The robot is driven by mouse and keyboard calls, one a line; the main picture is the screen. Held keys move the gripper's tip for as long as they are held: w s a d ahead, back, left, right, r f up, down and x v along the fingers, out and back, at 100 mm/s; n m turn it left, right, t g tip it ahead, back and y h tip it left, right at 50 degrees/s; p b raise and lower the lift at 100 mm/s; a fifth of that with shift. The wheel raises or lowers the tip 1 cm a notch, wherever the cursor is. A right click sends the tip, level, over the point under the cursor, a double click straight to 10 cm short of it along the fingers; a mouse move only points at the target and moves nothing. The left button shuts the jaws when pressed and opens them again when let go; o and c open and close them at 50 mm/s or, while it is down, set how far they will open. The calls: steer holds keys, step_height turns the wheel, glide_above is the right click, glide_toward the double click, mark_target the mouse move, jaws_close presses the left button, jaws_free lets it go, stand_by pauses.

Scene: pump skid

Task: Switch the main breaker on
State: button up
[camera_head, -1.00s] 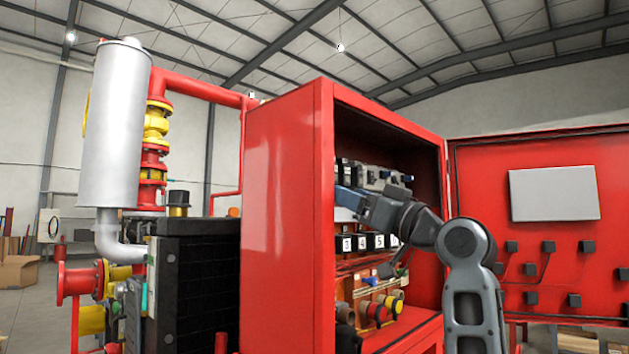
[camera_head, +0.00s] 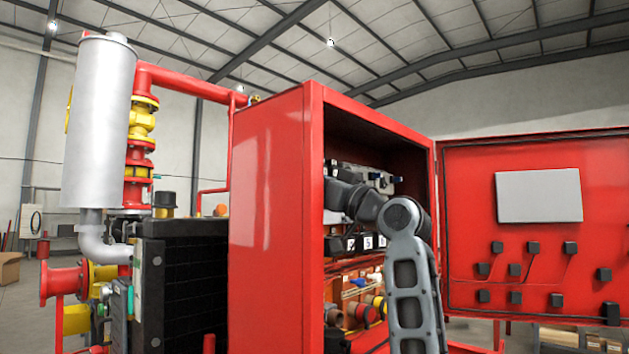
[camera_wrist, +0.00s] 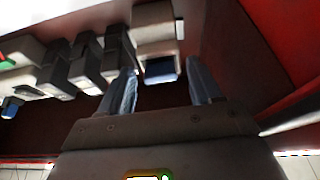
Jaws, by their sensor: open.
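In the wrist view, my gripper (camera_wrist: 161,68) is open, with one finger on each side of a pale breaker block (camera_wrist: 153,30) that has a blue toggle (camera_wrist: 159,69). The toggle shows between the fingertips; I cannot tell whether they touch it. Several darker and pale breakers (camera_wrist: 87,62) sit in a row to its left. Which one is labelled main, and its on or off position, cannot be read. In the head view, the breaker row (camera_head: 365,177) shows inside the red cabinet (camera_head: 272,190); my gripper is hidden behind the cabinet's side wall and my arm.
The cabinet door (camera_head: 470,220) stands open at the right. Numbered black blocks (camera_head: 367,242) and coloured connectors (camera_head: 362,312) lie below the breakers. The cabinet's red side wall stands close to my arm. A dark radiator unit (camera_head: 185,285) and grey silencer (camera_head: 97,125) stand left.

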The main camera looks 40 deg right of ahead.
steer(key=c, duration=1)
steer(key=shift+c, duration=0.2)
steer(key=shift+r+p, duration=0.15)
steer(key=shift+p, duration=0.2)
steer(key=shift+r+g+p, duration=0.6)
steer(key=shift+g+p, duration=0.4)
steer(key=shift+g, duration=0.55)
steer(key=shift+r+g+p, duration=0.6)
steer(key=shift+g+p, duration=0.45)
steer(key=shift+g, duration=0.45)
steer(key=shift+r+g+p, duration=0.6)
steer(key=shift+g+p, duration=0.4)
steer(key=shift+g, duration=0.55)
steer(key=o, duration=1)
